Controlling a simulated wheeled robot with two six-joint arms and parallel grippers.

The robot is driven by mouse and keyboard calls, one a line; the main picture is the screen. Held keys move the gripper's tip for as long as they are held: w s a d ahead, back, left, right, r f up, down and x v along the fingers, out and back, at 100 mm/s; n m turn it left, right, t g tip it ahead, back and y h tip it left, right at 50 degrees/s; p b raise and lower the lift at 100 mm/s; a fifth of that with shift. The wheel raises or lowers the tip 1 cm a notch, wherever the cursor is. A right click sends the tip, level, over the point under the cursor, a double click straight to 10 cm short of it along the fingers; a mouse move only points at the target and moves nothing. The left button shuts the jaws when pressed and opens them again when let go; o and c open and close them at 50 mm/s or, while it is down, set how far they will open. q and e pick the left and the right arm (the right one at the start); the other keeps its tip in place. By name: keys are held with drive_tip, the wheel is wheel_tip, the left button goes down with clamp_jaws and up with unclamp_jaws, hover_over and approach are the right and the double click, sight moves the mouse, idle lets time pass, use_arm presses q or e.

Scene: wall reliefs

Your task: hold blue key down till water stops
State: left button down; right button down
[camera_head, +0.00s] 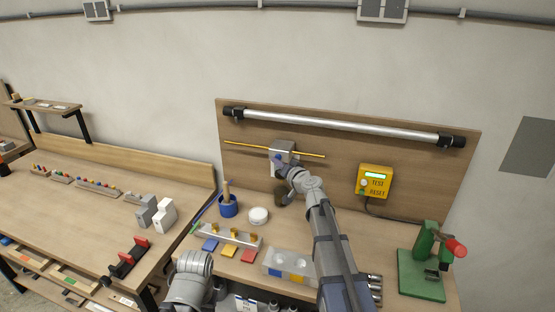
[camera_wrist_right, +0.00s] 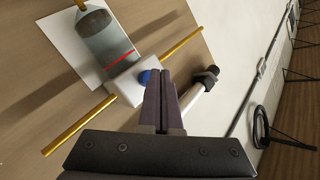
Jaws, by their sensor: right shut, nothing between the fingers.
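The blue key (camera_wrist_right: 145,76) is a small round knob on a white block (camera_wrist_right: 130,82) that sits on a thin brass pipe (camera_wrist_right: 80,125). In the head view the block (camera_head: 284,146) is on the wooden back board. A grey, clear-looking vessel with a red line (camera_wrist_right: 108,50) lies beside the block in the wrist view; its far end is dark. I cannot make out any water stream. My right gripper (camera_wrist_right: 164,73) is shut and empty, its tips right beside the blue key; contact is unclear. It partly hides the key. My left gripper is out of view.
A yellow box marked TEST and RESET (camera_head: 375,182) with a green display hangs right of the pipe. A blue cup (camera_head: 228,207), a white round tub (camera_head: 258,216) and a green press (camera_head: 421,277) stand on the bench. A metal tube (camera_head: 340,126) runs above.

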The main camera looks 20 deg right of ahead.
drive_tip(key=shift+w+d, duration=0.25)
drive_tip(key=shift+w, duration=0.1)
idle(0.8)
idle(0.4)
drive_tip(key=shift+s+a, duration=0.45)
drive_tip(key=shift+s, duration=0.25)
drive_tip(key=s+a, duration=0.1)
drive_tip(key=s, duration=0.1)
drive_tip(key=s+a, duration=0.1)
drive_tip(key=s, duration=0.1)
drive_tip(key=shift+a, duration=0.4)
